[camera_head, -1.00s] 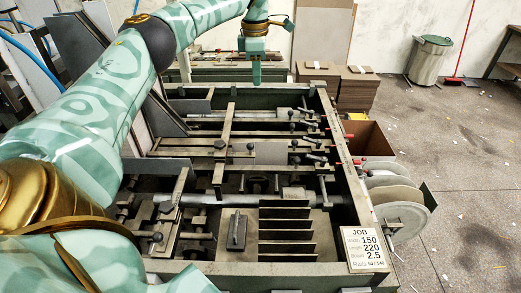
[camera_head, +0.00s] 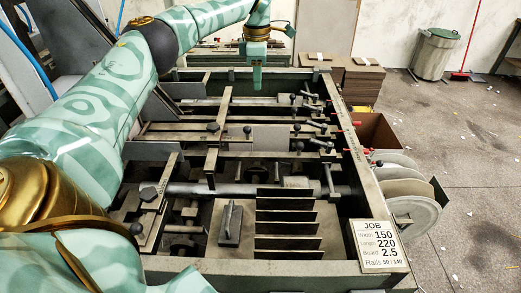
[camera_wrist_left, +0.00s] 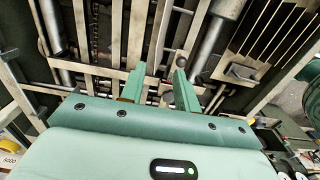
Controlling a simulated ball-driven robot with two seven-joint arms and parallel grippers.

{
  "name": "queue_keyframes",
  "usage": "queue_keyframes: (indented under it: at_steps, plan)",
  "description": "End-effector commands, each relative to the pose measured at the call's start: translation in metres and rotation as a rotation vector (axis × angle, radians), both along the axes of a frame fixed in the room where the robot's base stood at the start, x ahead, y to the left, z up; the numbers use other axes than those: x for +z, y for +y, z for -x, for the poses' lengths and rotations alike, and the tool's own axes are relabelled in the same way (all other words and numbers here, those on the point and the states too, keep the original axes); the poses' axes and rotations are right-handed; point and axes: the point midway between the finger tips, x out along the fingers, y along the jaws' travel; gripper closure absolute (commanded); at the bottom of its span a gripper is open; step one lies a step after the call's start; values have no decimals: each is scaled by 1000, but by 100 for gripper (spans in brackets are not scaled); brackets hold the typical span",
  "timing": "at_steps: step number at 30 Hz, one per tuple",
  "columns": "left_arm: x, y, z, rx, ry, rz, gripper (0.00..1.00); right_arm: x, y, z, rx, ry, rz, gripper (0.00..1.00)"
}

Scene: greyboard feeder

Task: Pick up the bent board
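I cannot pick out a board that is clearly bent. A flat grey plate (camera_head: 270,138) stands among the rails in the middle of the green feeder frame (camera_head: 345,190); I cannot tell whether it is a board. My left gripper (camera_head: 256,80) hangs pointing down above the far part of the feeder, apart from the plate. In the left wrist view its two fingers (camera_wrist_left: 160,82) are spread with nothing visible between them, above the rails and rods. My right gripper is not in view.
Stacks of grey-brown board (camera_head: 358,80) stand behind the feeder. A brown box (camera_head: 377,132) and pale discs (camera_head: 405,190) are at its right side. Upright dividers (camera_head: 286,216) and a handled block (camera_head: 231,224) sit near the front. A job card (camera_head: 378,245) is at front right. Open floor lies right.

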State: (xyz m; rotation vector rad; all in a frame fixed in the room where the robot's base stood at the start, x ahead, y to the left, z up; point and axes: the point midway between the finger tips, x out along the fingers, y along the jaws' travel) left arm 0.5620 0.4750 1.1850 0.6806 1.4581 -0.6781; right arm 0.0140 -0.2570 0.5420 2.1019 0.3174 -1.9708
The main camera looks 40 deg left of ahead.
Motion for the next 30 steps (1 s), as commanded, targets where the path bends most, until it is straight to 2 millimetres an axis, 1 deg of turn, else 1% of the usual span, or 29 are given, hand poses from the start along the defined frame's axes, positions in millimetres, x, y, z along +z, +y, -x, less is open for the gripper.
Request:
queue_keyframes:
  at_steps: [1,5,12,15,18,24,26,30]
  plan:
    - [-14,0,-1,0,5,0,68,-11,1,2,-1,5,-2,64]
    - [-32,0,-1,1,9,1,68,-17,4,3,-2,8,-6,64]
    - [-90,0,-1,0,9,1,68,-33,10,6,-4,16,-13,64]
    - [-109,0,-1,0,9,1,68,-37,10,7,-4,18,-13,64]
    - [-120,0,-1,0,6,0,68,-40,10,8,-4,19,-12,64]
    - [-132,0,-2,0,5,0,68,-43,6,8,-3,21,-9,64]
    - [-141,-1,-2,0,6,0,68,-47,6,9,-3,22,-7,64]
    - [-166,-2,-3,1,9,1,68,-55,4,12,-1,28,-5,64]
